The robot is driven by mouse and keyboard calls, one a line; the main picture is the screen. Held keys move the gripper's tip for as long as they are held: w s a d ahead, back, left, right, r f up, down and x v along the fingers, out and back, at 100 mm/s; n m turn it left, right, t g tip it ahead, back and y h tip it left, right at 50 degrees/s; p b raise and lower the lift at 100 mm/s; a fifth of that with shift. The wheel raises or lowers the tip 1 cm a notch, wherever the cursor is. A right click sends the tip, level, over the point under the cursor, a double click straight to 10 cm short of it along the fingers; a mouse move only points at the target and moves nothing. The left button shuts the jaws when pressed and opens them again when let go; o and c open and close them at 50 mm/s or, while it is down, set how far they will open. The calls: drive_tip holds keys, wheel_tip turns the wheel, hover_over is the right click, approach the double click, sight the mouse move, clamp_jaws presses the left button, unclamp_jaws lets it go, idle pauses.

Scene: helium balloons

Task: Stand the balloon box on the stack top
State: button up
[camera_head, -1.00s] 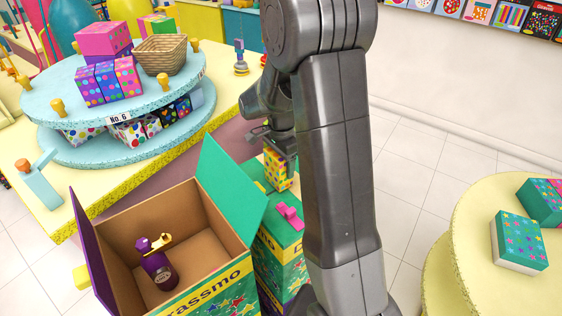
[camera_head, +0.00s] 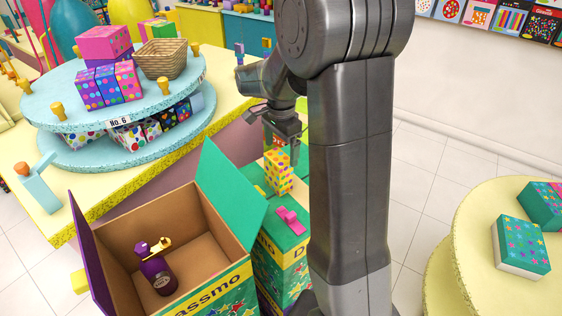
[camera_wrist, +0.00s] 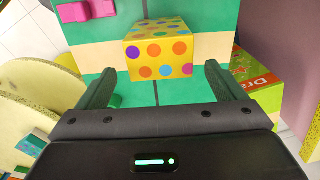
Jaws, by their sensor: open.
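The balloon box, a small yellow box with coloured dots (camera_head: 278,172), stands upright on the green top of the stack (camera_head: 277,258). In the wrist view the dotted box (camera_wrist: 158,50) lies ahead of my two fingers, with green and cream surface around it. My gripper (camera_head: 287,143) is above and just behind the box in the head view. In the wrist view my gripper (camera_wrist: 155,85) is open, its fingers apart to either side, with nothing held between them. The box's underside is hidden.
A pink piece (camera_head: 291,220) lies on the stack top beside the box. An open carton (camera_head: 205,225) with a purple bottle (camera_head: 157,270) stands left of the stack. A round yellow table (camera_head: 470,250) with boxes is at right. A tiered blue stand (camera_head: 60,100) is at left.

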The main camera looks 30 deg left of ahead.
wheel_tip(320, 180, up, 5)
idle(0.6)
